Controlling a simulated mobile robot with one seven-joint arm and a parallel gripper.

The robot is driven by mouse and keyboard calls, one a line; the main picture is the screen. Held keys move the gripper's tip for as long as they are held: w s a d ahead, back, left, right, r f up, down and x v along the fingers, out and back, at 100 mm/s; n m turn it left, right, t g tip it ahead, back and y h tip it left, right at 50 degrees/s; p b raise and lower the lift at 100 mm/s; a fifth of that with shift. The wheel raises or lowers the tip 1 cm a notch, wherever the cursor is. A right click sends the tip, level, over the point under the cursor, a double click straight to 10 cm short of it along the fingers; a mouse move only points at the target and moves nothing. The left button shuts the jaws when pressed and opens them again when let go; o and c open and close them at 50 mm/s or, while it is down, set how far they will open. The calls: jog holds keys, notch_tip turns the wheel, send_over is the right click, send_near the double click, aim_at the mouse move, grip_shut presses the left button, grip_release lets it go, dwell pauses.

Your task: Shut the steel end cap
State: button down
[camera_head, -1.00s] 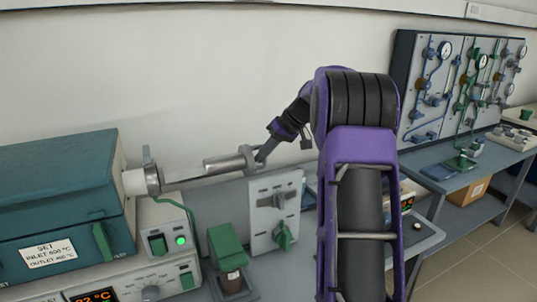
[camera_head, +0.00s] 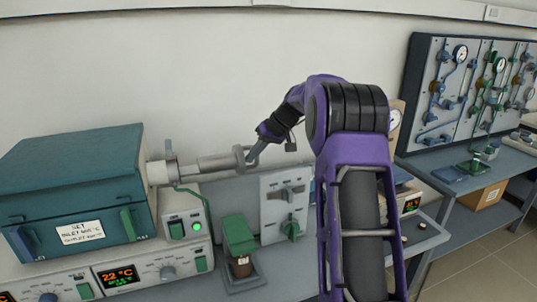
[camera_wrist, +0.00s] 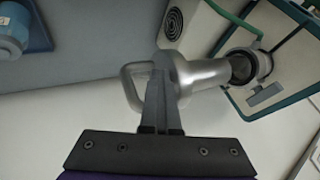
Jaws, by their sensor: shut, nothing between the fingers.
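The steel end cap (camera_head: 215,163) is a grey cylinder with a loop handle at its right end. It stands in line with the pale furnace tube (camera_head: 158,172) and its metal flange (camera_head: 172,164). In the head view a short gap seems to show between cap and flange. The wrist view shows the cap body (camera_wrist: 200,75), its loop handle (camera_wrist: 133,88) and the tube mouth (camera_wrist: 245,68) beyond. My gripper (camera_head: 250,160) is at the handle end. Its shut fingers (camera_wrist: 160,85) lie across the handle opening beside the cap body; contact cannot be told.
The teal furnace (camera_head: 75,175) stands at left on a control unit (camera_head: 165,272) reading 22 °C. A green-topped device (camera_head: 239,235) and an upright panel with a green knob (camera_head: 286,205) stand below the cap. A gauge board (camera_head: 470,90) is far right.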

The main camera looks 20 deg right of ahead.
aim_at(186, 173)
jog(key=a+b, duration=0.1)
jog(key=a, duration=1.6)
jog(key=shift+a, duration=0.35)
jog(key=shift+a, duration=0.1)
